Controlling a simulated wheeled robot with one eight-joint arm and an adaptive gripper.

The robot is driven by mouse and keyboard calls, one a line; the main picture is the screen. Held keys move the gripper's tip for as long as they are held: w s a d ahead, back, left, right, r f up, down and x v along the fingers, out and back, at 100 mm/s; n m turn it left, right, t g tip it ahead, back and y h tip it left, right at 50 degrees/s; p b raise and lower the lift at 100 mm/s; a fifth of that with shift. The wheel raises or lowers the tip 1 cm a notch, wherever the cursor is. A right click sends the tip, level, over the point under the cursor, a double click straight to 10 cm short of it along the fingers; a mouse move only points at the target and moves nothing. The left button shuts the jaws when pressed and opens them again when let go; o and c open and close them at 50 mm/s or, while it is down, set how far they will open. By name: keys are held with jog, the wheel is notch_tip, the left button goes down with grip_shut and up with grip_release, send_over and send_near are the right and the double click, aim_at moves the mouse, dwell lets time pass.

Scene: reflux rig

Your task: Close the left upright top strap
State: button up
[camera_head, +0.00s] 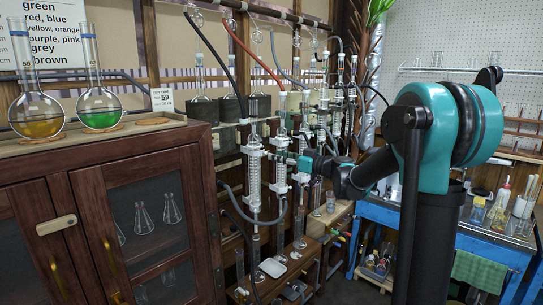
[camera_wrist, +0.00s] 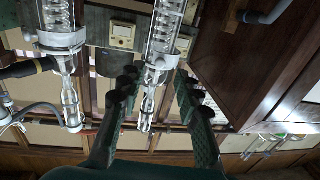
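The left upright is a clear glass coil condenser (camera_head: 253,180) beside the cabinet. It is in the middle of the wrist view (camera_wrist: 166,28), which looks upside down. Its top strap (camera_head: 252,151) is a pale band around the glass, also in the wrist view (camera_wrist: 161,61); whether it is open or closed is too small to tell. My gripper (camera_head: 287,160) is just right of this strap in the head view. In the wrist view my gripper (camera_wrist: 157,95) is open, one dark finger on each side of the glass end, with nothing gripped.
A second condenser with a white strap (camera_wrist: 62,41) stands close on the left in the wrist view. A wooden cabinet (camera_head: 110,215) with two flasks on top is at the left. Hoses (camera_head: 262,58) hang around the uprights. A blue bench (camera_head: 450,238) stands right.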

aim_at(259, 153)
jog(key=shift+x, duration=1.8)
jog(key=shift+c, duration=0.5)
grip_shut()
